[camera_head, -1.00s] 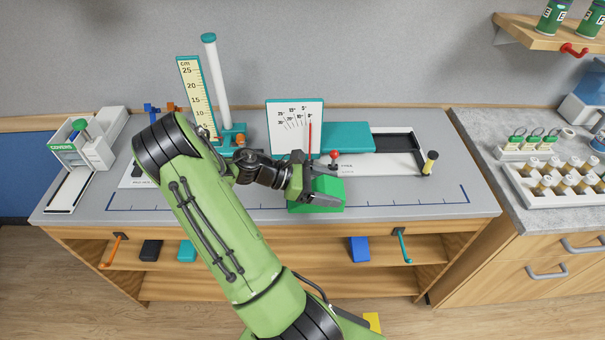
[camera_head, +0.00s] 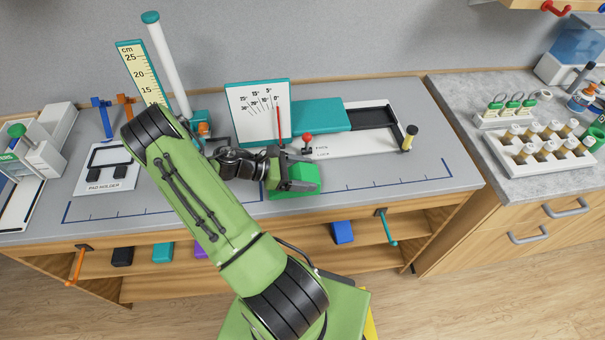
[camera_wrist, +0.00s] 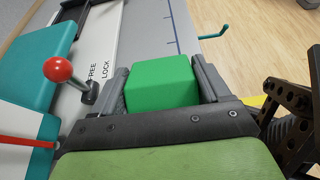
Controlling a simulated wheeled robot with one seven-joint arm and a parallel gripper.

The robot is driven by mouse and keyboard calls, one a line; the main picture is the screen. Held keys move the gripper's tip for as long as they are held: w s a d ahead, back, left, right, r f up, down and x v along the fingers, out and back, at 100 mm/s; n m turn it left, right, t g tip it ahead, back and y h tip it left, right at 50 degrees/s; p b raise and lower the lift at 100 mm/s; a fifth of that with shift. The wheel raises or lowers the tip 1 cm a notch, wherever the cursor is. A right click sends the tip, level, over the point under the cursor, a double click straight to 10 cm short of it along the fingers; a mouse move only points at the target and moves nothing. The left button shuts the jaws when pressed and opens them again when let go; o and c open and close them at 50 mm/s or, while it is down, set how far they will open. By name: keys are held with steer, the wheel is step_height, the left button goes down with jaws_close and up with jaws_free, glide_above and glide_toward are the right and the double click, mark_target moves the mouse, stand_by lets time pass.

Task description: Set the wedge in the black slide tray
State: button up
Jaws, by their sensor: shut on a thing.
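The bright green block (camera_head: 292,192), which I take for the wedge, is between the fingers of my gripper (camera_head: 298,174). In the wrist view the green block (camera_wrist: 162,82) has a finger against each side of my gripper (camera_wrist: 162,72). It is at the front of the white slide base; I cannot tell whether it touches the bench. Its slope is not clear. The black slide tray (camera_head: 386,116) shows as a dark framed recess at the right of the teal slab, behind and right of my gripper. Nothing shows in its visible part.
The teal slab (camera_head: 320,115) and a red-knobbed lever (camera_head: 307,139) marked FREE and LOCK stand close behind my gripper. The angle board (camera_head: 245,120) is behind left. The bench front right is clear.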

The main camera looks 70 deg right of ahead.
steer(key=o, duration=1)
steer(key=w+a+r+m+t+y, duration=0.1)
steer(key=w+a+r+t, duration=0.2)
steer(key=w+a+r, duration=0.3)
steer(key=w+a+r+m+t+y, duration=0.1)
steer(key=w+a+r+t, duration=0.1)
steer(key=w+a+r, duration=0.45)
steer(key=w+a+r+m+t+y, duration=0.1)
steer(key=w+a+r+m+t, duration=0.15)
steer(key=a+r+t, duration=0.5)
steer(key=s+a+r+t+y, duration=0.1)
steer(key=s+a, duration=0.1)
steer(key=a, duration=0.3)
steer(key=s+a+r+t+y, duration=0.1)
steer(key=s+a+r+t, duration=0.1)
steer(key=s+a, duration=0.1)
steer(key=s+a+r+m+t+y+p, duration=0.1)
steer(key=s+a+t, duration=0.1)
steer(key=a, duration=0.4)
steer(key=shift+s+a+r, duration=0.15)
steer(key=shift+s+a, duration=0.05)
steer(key=shift+a, duration=0.1)
